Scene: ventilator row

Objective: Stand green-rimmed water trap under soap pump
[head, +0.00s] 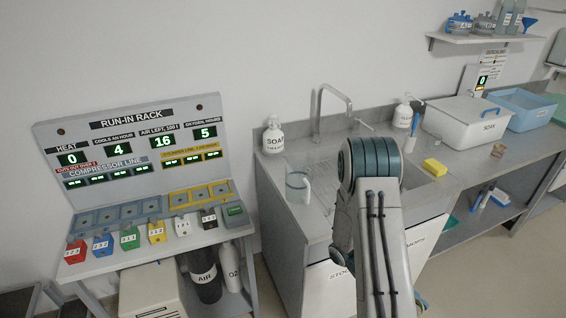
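A clear, mug-like vessel with a handle and a greenish-grey rim (298,187) stands upright on the grey sink counter in the head view; I take it for the water trap, but its rim colour is faint. A white soap pump bottle (273,139) stands behind it and to its left, against the wall, apart from it. A second white pump bottle (402,114) stands farther right, behind the sink. My arm rises in front of the sink and covers part of the counter. My gripper is not visible.
A metal tap (329,112) stands at the sink's back. A yellow sponge (434,167), a white lidded box (467,121) and a blue tub (520,108) are on the counter to the right. The run-in rack (140,125) stands left. Blue-topped jars sit on a wall shelf (480,38).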

